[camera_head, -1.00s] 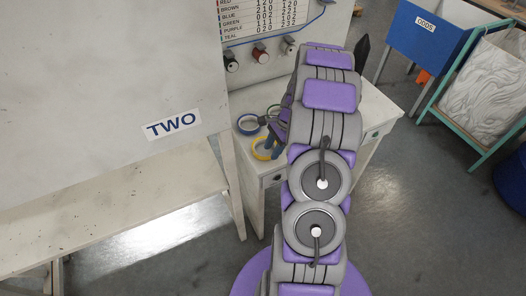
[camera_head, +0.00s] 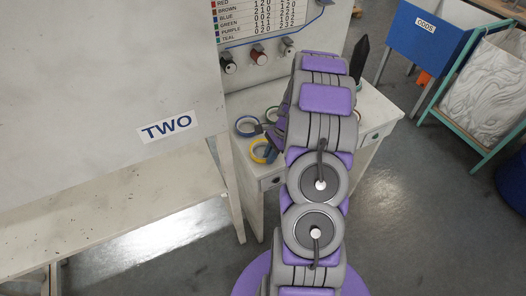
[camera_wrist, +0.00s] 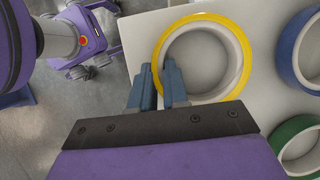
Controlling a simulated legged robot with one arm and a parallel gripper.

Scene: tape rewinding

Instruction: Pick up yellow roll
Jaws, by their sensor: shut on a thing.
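The yellow roll (camera_head: 258,157) lies flat at the near left edge of the white table. In the wrist view the yellow roll (camera_wrist: 245,55) shows as a yellow ring with a pale inside. My gripper (camera_wrist: 160,82) is at its left side, with one blue-grey finger outside the ring and the other inside the hole. The fingers are shut on the roll's wall. In the head view my gripper (camera_head: 270,140) is partly hidden by my arm.
A blue roll (camera_head: 246,126) lies just behind the yellow one. A green roll (camera_wrist: 296,145) is also close by. A white panel with knobs (camera_head: 258,57) stands at the table's back. A white board marked TWO (camera_head: 110,75) stands to the left.

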